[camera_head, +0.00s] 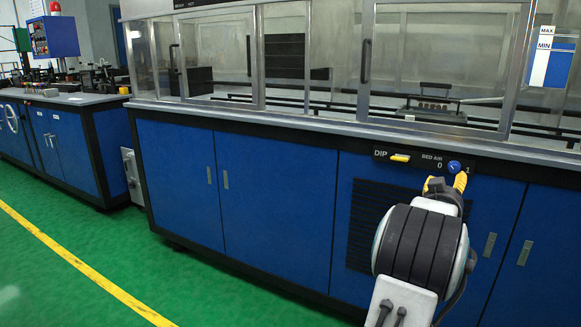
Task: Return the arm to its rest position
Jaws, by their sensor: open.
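My arm (418,245) reaches out at the lower right toward the front of the blue machine cabinet. My gripper (446,182) is at its far end, with yellow fingertips apart and the jaws open. The blue knob (454,166) marked BED AIR, 0 and 1, shows just above the fingertips. The right fingertip overlaps the knob's lower edge in the picture; I cannot tell whether they touch. Nothing is seen held, though my arm hides part of the gripper.
A yellow handle (400,158) marked DIP is left of the knob. The counter edge (330,125) and glazed enclosure (310,60) stand above the blue cabinet (270,205). Green floor (60,270) with a yellow line is clear at left.

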